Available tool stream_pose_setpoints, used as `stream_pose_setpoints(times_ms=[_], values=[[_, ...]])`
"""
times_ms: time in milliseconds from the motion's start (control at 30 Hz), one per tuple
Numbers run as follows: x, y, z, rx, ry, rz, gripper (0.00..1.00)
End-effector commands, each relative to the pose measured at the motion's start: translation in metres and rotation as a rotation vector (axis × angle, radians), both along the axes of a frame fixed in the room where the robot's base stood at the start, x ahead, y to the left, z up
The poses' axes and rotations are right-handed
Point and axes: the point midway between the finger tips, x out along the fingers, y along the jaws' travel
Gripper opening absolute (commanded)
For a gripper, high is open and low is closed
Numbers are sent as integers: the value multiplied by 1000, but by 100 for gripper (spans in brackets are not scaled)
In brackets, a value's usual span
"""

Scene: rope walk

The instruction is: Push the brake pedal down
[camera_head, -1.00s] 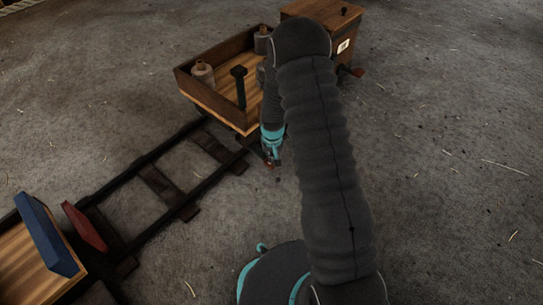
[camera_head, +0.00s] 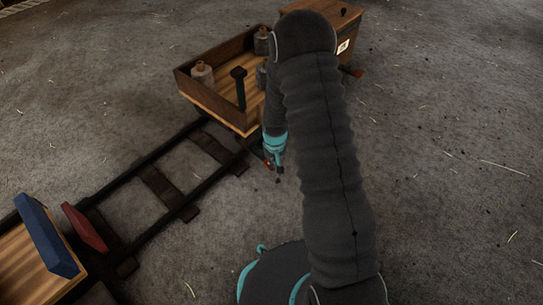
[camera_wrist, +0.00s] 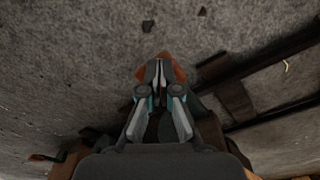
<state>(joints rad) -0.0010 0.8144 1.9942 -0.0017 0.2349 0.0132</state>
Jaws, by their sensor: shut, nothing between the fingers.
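A small orange-red pad, apparently the brake pedal (camera_head: 267,163), shows low at the near end of the wooden cart (camera_head: 215,105). My gripper (camera_head: 279,178) is just to the right of it in the head view, pointing down. In the wrist view, my shut, empty gripper (camera_wrist: 158,75) has its fingertips in front of the orange pad (camera_wrist: 179,74), covering its middle. I cannot tell whether the fingertips touch it or whether it is pressed down.
The cart holds several spools and a dark upright post (camera_head: 239,88). A wooden box (camera_head: 322,22) stands behind it. Rails (camera_head: 160,185) run to the lower left, toward a red block (camera_head: 84,227) and a blue block (camera_head: 47,235). The floor to the right is clear.

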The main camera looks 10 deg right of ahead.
Motion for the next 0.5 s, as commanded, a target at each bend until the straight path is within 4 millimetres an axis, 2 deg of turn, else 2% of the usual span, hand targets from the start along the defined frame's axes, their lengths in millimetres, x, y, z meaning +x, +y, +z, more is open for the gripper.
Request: stream_pose_setpoints(times_ms=[500], values=[[-8, -1, 88, 0, -4, -1, 0]])
